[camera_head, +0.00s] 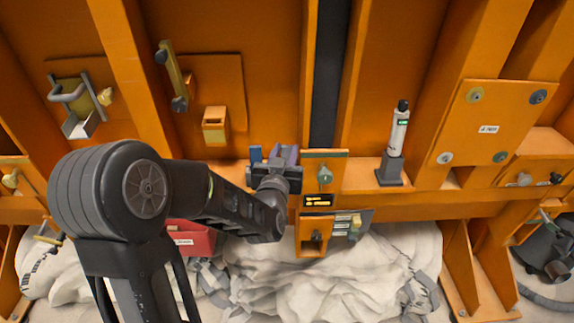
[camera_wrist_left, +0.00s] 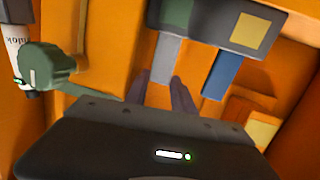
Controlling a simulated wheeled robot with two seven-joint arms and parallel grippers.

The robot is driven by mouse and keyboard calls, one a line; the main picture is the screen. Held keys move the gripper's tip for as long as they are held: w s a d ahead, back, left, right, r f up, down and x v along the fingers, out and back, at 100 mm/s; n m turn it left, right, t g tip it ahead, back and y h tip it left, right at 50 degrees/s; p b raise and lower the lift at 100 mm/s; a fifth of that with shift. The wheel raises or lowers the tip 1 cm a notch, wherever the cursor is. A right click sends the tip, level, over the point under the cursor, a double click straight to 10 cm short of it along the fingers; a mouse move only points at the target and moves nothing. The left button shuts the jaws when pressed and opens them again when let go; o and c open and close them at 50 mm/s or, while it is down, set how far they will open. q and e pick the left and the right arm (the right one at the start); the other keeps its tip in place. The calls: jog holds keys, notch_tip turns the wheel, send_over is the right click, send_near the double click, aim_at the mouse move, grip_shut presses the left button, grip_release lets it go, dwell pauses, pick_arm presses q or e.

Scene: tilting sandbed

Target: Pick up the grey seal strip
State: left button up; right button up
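The grey seal strip (camera_wrist_left: 165,60) hangs below a dark holder (camera_wrist_left: 215,22) with green and yellow squares, in the left wrist view. A blue strip (camera_wrist_left: 222,75) hangs beside it to the right. My left gripper (camera_wrist_left: 160,84) is open, its two dark fingers reaching up around the strip's lower end with a gap showing between them. I cannot tell whether either finger touches it. In the head view my left gripper (camera_head: 285,155) is at the orange ledge, right of the blue strip (camera_head: 255,154); I cannot make out the grey strip there. My right gripper is not in view.
A green knob (camera_head: 325,175) is close right of the gripper in the head view. A white cylinder (camera_head: 398,130) stands in a dark holder farther right. A red bin (camera_head: 190,240) sits below my left arm. Orange ribs flank the ledge.

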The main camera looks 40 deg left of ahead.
pick_arm(q)
grip_shut()
jog(key=shift+r, duration=0.15)
jog(key=shift+r, duration=0.45)
notch_tip(320, 180, up, 6)
jog(key=b+v, duration=1.1)
jog(key=v, duration=0.7)
jog(key=shift+b, duration=0.3)
jog(key=shift+f, duration=0.1)
